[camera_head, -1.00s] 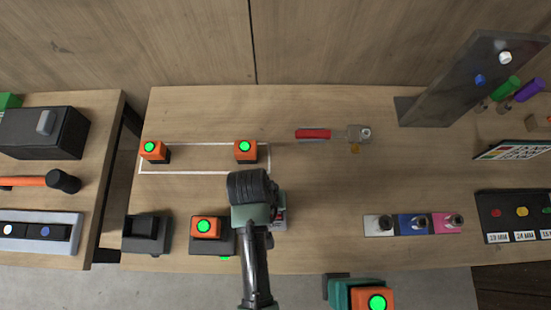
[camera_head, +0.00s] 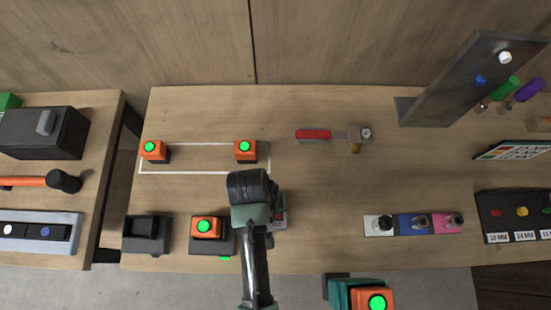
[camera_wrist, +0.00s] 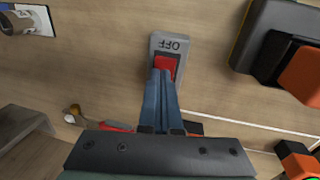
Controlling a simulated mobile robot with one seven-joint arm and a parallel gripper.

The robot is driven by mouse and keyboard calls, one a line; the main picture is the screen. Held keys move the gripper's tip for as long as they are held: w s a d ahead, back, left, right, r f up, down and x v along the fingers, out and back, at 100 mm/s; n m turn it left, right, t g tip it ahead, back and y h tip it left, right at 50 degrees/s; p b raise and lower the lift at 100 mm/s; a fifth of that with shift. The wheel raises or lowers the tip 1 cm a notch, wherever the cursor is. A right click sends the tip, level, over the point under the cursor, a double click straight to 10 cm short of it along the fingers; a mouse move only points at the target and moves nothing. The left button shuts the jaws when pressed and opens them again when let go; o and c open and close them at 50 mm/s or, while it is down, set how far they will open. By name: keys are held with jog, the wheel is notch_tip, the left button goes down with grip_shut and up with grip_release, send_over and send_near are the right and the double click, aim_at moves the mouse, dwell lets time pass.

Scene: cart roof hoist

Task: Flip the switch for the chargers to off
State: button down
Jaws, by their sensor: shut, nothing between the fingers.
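The charger switch (camera_wrist: 169,41) is a grey plate on the bench with a red rocker and the word OFF, upside down in the wrist view. My gripper (camera_wrist: 161,74) is shut and empty, with its blue fingertips over or against the rocker's near part; I cannot tell if they touch. The fingers hide part of the rocker and the plate's other end. In the head view my wrist covers most of the switch (camera_head: 281,221). Left of it are two black chargers: one empty (camera_head: 155,243), one (camera_head: 196,247) holding an orange battery (camera_head: 207,228) with a green light.
Two orange batteries (camera_head: 153,150) (camera_head: 245,151) stand in a white outlined area behind. A red-handled hammer (camera_head: 314,134) lies farther back. A teal tool with an orange battery (camera_head: 372,299) is at front right.

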jog(key=shift+s+f+b, duration=0.15)
jog(key=shift+f+b, duration=0.35)
jog(key=shift+f, duration=0.45)
dwell(0.5)
jog(key=shift+r, duration=0.1)
notch_tip(320, 180, up, 7)
jog(key=w+p, duration=0.1)
jog(key=p, duration=0.6)
dwell(0.7)
